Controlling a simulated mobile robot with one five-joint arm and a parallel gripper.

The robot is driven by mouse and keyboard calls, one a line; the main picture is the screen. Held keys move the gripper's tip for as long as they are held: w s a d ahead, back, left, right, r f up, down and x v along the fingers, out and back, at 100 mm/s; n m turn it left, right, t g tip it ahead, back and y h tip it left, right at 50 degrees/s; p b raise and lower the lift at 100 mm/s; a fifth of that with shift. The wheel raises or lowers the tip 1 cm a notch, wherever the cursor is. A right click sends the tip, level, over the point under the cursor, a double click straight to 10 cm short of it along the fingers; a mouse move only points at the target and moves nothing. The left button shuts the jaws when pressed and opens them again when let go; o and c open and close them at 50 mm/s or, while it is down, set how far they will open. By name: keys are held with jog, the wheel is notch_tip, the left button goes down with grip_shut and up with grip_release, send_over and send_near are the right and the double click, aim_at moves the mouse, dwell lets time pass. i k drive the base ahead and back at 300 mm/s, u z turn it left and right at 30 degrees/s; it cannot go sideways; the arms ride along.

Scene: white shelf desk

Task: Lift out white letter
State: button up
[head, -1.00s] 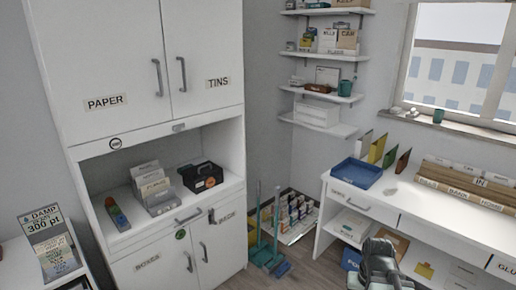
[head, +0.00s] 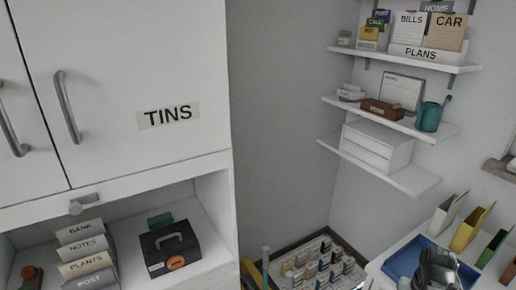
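No piece is clearly marked as a letter. A white upright card-like piece (head: 447,214) stands at the back of the white desk, first in a row with a yellow piece (head: 471,229), a green one (head: 493,248) and a partly cut-off brown one (head: 509,270). Whether the white one is the letter I cannot tell.
A blue tray (head: 402,259) lies on the desk, left of the row. Wall shelves above hold card holders, a teal can (head: 429,116) and a white drawer box (head: 376,146). The tall white cabinet (head: 130,60) fills the left, with labelled cards (head: 88,262) and a black box (head: 170,246).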

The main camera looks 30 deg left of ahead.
aim_at(72, 253)
jog(key=u, duration=0.2)
jog(key=i, duration=0.8)
jog(key=u, duration=3.75)
jog(key=i, duration=1)
jog(key=z, duration=0.05)
